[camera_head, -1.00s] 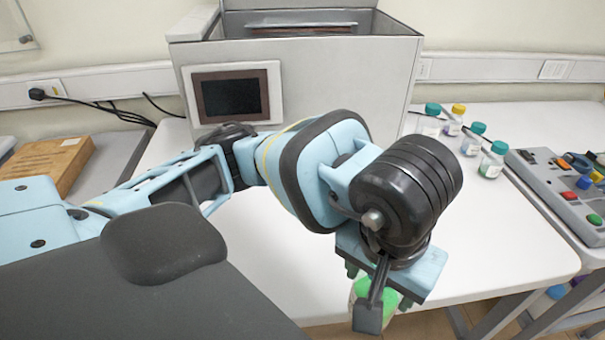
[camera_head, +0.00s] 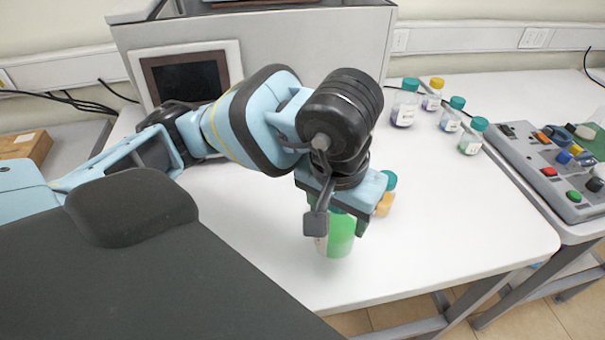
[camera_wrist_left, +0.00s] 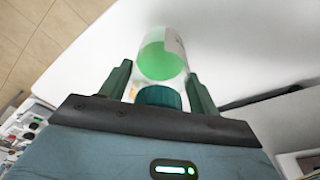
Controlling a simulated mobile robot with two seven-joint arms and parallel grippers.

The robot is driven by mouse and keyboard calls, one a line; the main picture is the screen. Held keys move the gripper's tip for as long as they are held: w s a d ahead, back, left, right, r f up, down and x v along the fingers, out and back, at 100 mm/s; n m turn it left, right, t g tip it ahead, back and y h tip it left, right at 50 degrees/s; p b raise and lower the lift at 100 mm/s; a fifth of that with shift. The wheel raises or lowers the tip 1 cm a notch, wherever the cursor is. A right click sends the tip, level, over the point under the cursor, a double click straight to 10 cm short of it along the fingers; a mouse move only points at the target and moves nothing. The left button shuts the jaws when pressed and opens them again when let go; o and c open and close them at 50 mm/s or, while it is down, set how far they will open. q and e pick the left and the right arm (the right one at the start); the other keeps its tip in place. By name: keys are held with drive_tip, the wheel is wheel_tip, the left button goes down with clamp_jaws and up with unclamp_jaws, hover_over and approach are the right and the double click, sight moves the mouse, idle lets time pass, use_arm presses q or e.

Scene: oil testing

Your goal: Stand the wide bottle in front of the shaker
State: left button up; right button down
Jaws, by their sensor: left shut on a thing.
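The wide bottle (camera_head: 341,240) is clear with bright green contents and is held upright by my left gripper (camera_head: 338,226). In the left wrist view its green body (camera_wrist_left: 162,62) and teal cap (camera_wrist_left: 158,97) lie between the two fingers (camera_wrist_left: 160,80). The bottle is over the front part of the white table; whether its base touches the table is unclear. A large grey box-shaped machine with a dark screen (camera_head: 186,82), apparently the shaker, stands at the back. My arm hides part of its front. My right gripper is not in view.
Several capped bottles (camera_head: 405,103) stand at the back right. A grey control box (camera_head: 545,170) is at the right. White table (camera_head: 450,220) is clear between.

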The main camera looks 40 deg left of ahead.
use_arm(q)
drive_tip(key=w+a, duration=0.3)
drive_tip(key=a, duration=0.4)
drive_tip(key=shift+w+a+f, duration=0.2)
drive_tip(key=shift+w+f, duration=0.15)
drive_tip(key=shift+w, duration=0.05)
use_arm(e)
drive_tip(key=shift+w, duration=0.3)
use_arm(q)
drive_tip(key=f, duration=0.2)
drive_tip(key=a+f, duration=0.1)
drive_tip(key=shift+w+f, duration=0.25)
drive_tip(key=shift+f, duration=0.05)
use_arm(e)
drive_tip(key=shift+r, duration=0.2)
use_arm(q)
drive_tip(key=shift+f, duration=0.2)
drive_tip(key=o, duration=1.2)
drive_tip(key=shift+c, duration=0.2)
drive_tip(key=shift+o, duration=0.5)
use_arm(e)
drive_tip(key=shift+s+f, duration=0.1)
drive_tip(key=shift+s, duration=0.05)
